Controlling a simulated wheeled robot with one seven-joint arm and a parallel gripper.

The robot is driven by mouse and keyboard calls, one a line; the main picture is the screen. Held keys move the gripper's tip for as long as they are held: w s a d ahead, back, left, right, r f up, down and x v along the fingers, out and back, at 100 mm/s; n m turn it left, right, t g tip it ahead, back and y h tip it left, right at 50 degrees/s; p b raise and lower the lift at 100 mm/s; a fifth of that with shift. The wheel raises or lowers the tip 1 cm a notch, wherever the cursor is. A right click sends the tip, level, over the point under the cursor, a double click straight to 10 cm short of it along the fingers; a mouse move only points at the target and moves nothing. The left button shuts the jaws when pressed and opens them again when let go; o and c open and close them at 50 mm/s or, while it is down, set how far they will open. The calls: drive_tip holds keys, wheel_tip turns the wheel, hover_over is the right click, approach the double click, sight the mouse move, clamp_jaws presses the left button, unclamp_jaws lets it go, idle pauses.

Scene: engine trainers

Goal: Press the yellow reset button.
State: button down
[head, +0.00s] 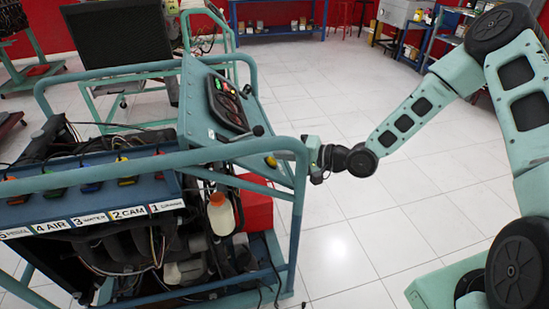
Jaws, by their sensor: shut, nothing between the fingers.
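The engine trainer's sloping control panel (205,100) stands left of centre in the head view. A small yellow button (271,160) shows low on the panel's right side, close to the frame's blue-green tube. It is too small to tell whether it is pressed in. My gripper (312,158) is just right of the tube and the button, at about the same height in the picture. Its fingers are shut and empty. The tube end lies between them in the picture, and I cannot tell whether the gripper touches it.
The trainer's tube rail (150,160) runs in front of the engine, with labelled connectors below. A white bottle with an orange cap (221,215) and a red box (256,205) sit under the panel. The tiled floor (360,220) on the right is clear.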

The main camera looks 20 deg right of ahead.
drive_tip(key=shift+s+a+r+p, duration=0.35)
drive_tip(key=shift+s+r+p, duration=0.15)
drive_tip(key=shift+s, duration=0.3)
drive_tip(key=d+r+p, duration=0.3)
drive_tip(key=d+r, duration=0.1)
drive_tip(key=shift+p, duration=0.4)
drive_tip(key=shift+w, duration=0.1)
